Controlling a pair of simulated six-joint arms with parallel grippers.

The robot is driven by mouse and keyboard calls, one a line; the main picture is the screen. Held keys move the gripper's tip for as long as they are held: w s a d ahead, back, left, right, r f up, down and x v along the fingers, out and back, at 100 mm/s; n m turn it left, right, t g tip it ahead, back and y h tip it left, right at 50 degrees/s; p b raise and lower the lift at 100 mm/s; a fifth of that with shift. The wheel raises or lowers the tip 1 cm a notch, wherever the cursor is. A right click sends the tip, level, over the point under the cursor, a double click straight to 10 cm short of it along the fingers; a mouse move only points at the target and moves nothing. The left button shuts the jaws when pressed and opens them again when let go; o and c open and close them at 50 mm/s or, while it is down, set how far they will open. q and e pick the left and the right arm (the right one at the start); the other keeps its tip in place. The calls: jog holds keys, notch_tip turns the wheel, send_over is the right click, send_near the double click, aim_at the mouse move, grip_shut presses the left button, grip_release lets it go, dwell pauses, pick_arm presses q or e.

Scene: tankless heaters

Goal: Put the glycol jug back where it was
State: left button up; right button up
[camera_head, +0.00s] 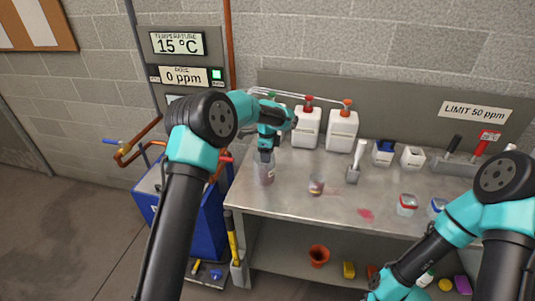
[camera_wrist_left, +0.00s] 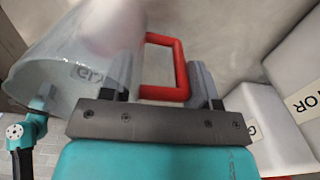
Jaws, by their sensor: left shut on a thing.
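The glycol jug (camera_head: 264,173) is a clear, translucent vessel near the left end of the metal bench. In the left wrist view, the jug (camera_wrist_left: 95,60) shows a partly readable label and a red handle (camera_wrist_left: 181,70). My left gripper (camera_head: 265,153) is shut on the jug at its handle, above the bench's back-left part. The jug looks roughly upright; I cannot tell whether its base touches the bench. My right arm comes in at the lower right, and its gripper is outside the picture.
Two white containers (camera_head: 306,128) (camera_head: 341,131) stand behind the jug. A small cup (camera_head: 316,185) stands to its right, with a pink spill (camera_head: 365,214) further right. A blue unit (camera_head: 208,225) stands left of the bench (camera_head: 290,205).

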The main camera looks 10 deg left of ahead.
pick_arm(q)
jog(key=shift+f, duration=0.15)
jog(key=o, duration=1.2)
notch_tip(320, 180, up, 12)
jog(key=shift+r, duration=0.15)
